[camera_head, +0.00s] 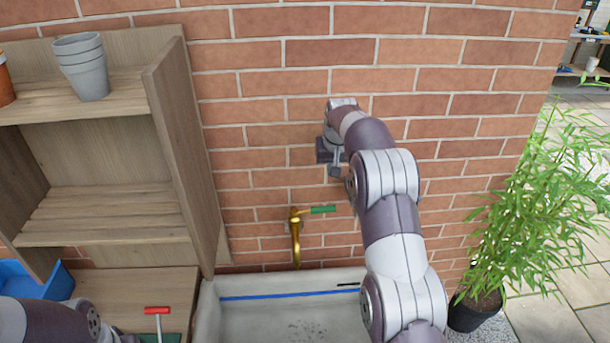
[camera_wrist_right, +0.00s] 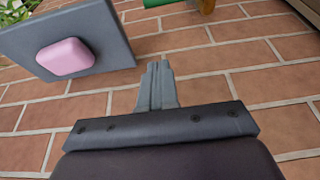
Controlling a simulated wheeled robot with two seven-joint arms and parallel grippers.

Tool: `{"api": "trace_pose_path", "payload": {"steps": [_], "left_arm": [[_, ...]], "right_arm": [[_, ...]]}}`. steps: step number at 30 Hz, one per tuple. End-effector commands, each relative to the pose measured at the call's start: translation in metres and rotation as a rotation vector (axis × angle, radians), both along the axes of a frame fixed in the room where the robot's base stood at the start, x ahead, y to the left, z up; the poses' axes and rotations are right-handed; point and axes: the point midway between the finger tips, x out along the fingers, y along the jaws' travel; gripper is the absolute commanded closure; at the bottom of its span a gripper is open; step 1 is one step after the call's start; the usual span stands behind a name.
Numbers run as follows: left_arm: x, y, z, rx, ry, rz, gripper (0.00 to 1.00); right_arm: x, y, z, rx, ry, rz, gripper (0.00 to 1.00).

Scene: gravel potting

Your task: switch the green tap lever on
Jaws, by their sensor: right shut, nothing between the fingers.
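The brass tap (camera_head: 296,240) is on the brick wall above the sink. Its green lever (camera_head: 322,209) points to the right, roughly level. In the right wrist view the lever (camera_wrist_right: 160,3) and part of the tap (camera_wrist_right: 206,6) show at the top edge. My right gripper (camera_head: 335,172) is above the lever and apart from it, in front of the wall. In the right wrist view its fingers (camera_wrist_right: 163,62) are together and empty. Only my left arm shows, at the bottom left of the head view; its gripper is not visible.
A pale sink (camera_head: 208,310) with a blue strip is below the tap. A wooden shelf (camera_head: 175,130) with grey pots (camera_head: 82,68) stands left. A red-handled tool (camera_head: 157,310) is left of the sink. A plant (camera_head: 525,200) stands right. Pink soap (camera_wrist_right: 65,57) sits on a grey plate (camera_wrist_right: 115,42).

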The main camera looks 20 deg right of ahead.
Motion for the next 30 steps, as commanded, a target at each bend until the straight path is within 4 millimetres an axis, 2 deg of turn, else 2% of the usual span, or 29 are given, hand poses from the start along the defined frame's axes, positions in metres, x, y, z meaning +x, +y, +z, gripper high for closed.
{"api": "trace_pose_path", "payload": {"steps": [12, 17, 18, 28, 30], "left_arm": [[0.0, 0.0, -0.001, 0.0, 0.001, 0.0, 0.45], [0.0, 0.0, 0.0, 0.0, 0.001, 0.0, 0.45], [0.0, 0.0, 0.011, 0.0, 0.001, 0.0, 0.45], [0.0, 0.0, 0.047, 0.0, 0.0, 0.0, 0.45], [0.0, 0.0, 0.054, 0.0, 0.0, 0.0, 0.45]], "right_arm": [[0.003, -0.001, -0.005, -0.001, -0.003, -0.001, 1.0], [0.011, -0.003, -0.027, -0.001, -0.002, -0.001, 1.0], [0.014, -0.004, -0.03, -0.001, 0.0, -0.001, 1.0], [0.035, -0.009, -0.092, -0.001, -0.001, -0.001, 1.0], [0.027, -0.007, -0.089, -0.001, -0.003, -0.001, 1.0]]}}
